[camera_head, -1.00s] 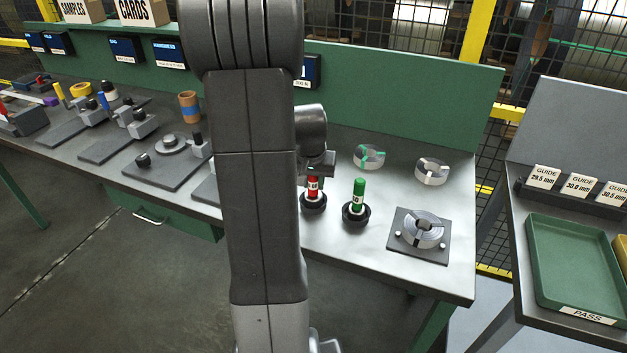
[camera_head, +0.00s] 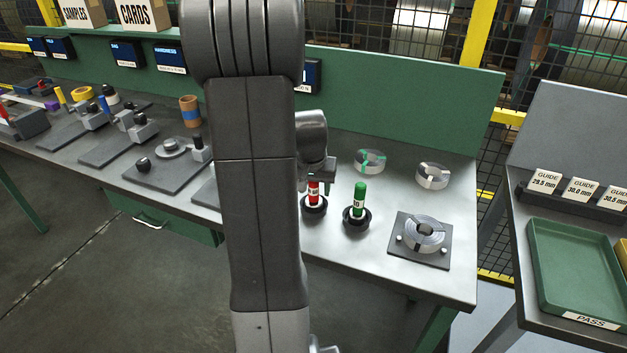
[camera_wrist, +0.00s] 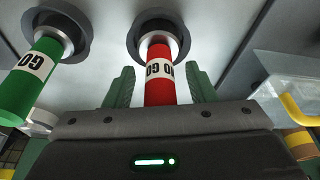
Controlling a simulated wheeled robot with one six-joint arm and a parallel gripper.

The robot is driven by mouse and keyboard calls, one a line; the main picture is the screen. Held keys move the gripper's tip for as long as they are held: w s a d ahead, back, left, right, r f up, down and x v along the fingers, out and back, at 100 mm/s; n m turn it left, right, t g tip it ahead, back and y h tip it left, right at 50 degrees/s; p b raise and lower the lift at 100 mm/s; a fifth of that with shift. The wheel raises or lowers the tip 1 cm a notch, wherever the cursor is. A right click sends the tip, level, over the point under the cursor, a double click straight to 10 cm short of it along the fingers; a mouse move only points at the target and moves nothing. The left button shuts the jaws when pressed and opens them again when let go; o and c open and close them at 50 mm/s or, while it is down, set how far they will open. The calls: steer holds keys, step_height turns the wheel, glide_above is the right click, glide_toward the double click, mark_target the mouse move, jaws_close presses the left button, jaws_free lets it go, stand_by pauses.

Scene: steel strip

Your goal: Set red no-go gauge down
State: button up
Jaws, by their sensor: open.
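The red no-go gauge (camera_head: 313,192) stands upright in a black round holder (camera_head: 314,208) on the steel bench. In the wrist view the red gauge (camera_wrist: 159,82) is between the two fingers of my gripper (camera_wrist: 160,88), with a visible gap on each side. My gripper is open around it. In the head view my arm hides most of the gripper. The green go gauge (camera_head: 360,198) stands in its own black holder (camera_head: 357,218) just to the right. It also shows at the left of the wrist view (camera_wrist: 35,80).
A coiled ring on a grey plate (camera_head: 402,258) lies to the right, with two more rings (camera_head: 370,161) (camera_head: 432,175) behind. A green back panel (camera_head: 400,105) closes the bench's rear. A green tray (camera_head: 540,270) sits on the right table. Measuring devices fill the bench's left.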

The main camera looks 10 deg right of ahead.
steer(key=v, duration=1.3)
steer(key=shift+r, duration=0.4)
steer(key=shift+s+f, duration=0.1)
steer(key=x, duration=1.3)
steer(key=shift+f, duration=0.3)
steer(key=shift+r, duration=0.1)
steer(key=shift+r, duration=0.2)
